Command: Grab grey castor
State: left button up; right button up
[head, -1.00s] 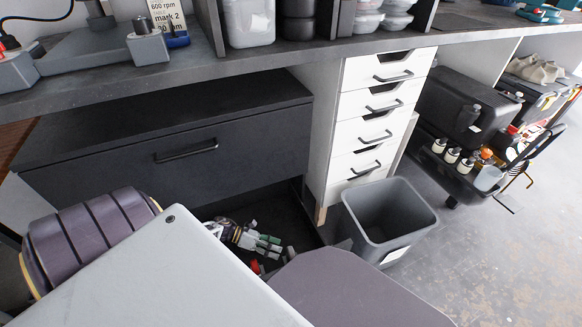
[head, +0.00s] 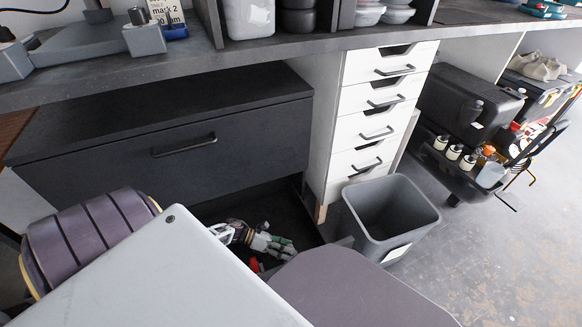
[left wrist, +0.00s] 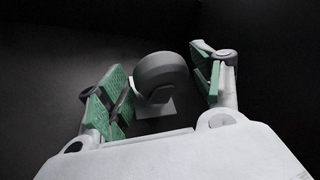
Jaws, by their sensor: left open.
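The grey castor (left wrist: 160,78) shows in the left wrist view, with a round wheel and a flat plate below it. It lies on a dark surface. My left gripper (left wrist: 158,68) is open, with its green-padded fingers on either side of the castor. A gap shows to the right finger; I cannot tell whether the left finger touches it. In the head view my left gripper (head: 275,245) is low inside the open dark bottom drawer (head: 290,215). The castor cannot be made out there. My right gripper is not in view.
A closed dark drawer front (head: 170,150) overhangs the open one. A white drawer unit (head: 375,110) and a grey bin (head: 388,215) stand to the right. A small red item (head: 256,266) lies near my gripper. Open floor lies at the far right.

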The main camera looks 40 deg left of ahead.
pick_arm(q)
jog(key=c, duration=0.9)
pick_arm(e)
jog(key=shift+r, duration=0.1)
pick_arm(q)
jog(key=shift+r, duration=0.15)
jog(key=shift+c, duration=0.2)
jog(key=shift+r+p, duration=0.7)
jog(key=shift+r, duration=0.3)
notch_tip(320, 180, up, 8)
jog(key=p, duration=0.4)
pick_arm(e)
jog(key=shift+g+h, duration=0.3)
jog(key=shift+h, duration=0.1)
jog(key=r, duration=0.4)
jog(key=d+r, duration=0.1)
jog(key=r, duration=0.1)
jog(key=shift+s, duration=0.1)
pick_arm(q)
jog(key=shift+f, duration=0.1)
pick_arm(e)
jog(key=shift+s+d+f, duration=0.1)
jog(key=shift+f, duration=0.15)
